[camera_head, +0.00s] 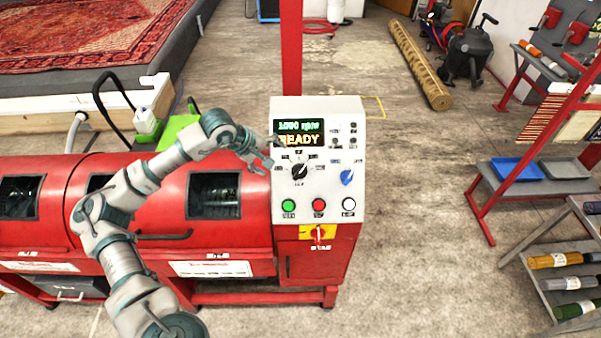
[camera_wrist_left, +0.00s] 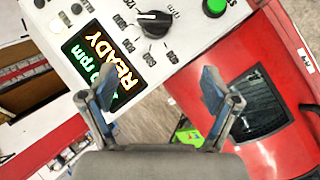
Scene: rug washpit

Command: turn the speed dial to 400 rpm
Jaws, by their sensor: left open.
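The speed dial, a black knob (camera_head: 299,171), sits on the white control panel (camera_head: 350,120) under a display (camera_head: 299,133). The display reads what looks like 1000 rpm and READY. My right gripper is not seen.
A blue knob (camera_head: 347,177) is right of the black one. Green (camera_head: 288,205), red (camera_head: 319,205) and white (camera_head: 349,204) buttons sit below, above a red-and-yellow switch (camera_head: 318,232). The red machine (camera_head: 230,235) spreads left.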

